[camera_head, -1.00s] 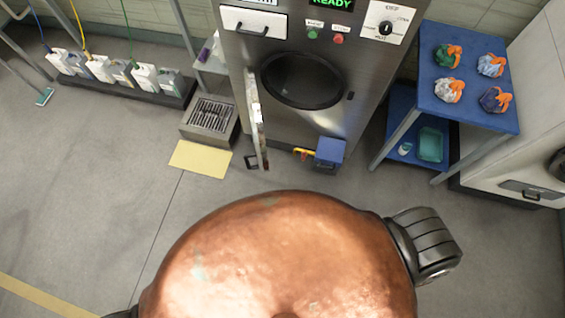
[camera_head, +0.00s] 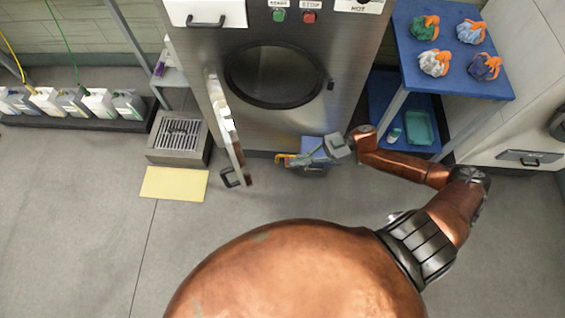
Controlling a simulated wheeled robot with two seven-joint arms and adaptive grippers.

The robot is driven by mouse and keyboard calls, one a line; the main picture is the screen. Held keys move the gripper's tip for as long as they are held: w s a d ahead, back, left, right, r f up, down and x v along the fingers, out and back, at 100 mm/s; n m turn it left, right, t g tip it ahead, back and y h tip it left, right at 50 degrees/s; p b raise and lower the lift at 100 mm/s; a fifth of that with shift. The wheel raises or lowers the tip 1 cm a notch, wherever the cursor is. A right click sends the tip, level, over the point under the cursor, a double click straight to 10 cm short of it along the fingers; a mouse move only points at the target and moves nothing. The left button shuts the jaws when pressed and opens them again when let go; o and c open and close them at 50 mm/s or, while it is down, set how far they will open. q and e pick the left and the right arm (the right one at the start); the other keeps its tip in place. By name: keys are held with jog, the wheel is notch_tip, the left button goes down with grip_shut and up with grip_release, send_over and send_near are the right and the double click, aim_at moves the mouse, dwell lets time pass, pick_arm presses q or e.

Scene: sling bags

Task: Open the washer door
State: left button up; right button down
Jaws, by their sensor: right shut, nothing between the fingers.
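The washer (camera_head: 300,122) stands at the back centre with its round dark opening (camera_head: 274,76) uncovered. Its door (camera_head: 223,125) stands swung out on the left side of the opening, seen nearly edge-on, with a dark handle (camera_head: 231,179) low on its left face. My right gripper (camera_head: 303,160) is shut and empty, low in front of the washer, to the right of the door and apart from it. My left gripper is not in view.
A blue table (camera_head: 450,70) with several tied bags stands at the right; its lower shelf holds a teal tray (camera_head: 421,128). A floor drain box (camera_head: 180,135) and a yellow mat (camera_head: 174,184) lie left of the door. Several jugs line the left wall. The floor at the front left is clear.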

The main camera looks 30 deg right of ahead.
jog(key=w+a+b, duration=0.1)
jog(key=w+a, duration=0.1)
jog(key=a, duration=1)
jog(key=shift+a, duration=0.15)
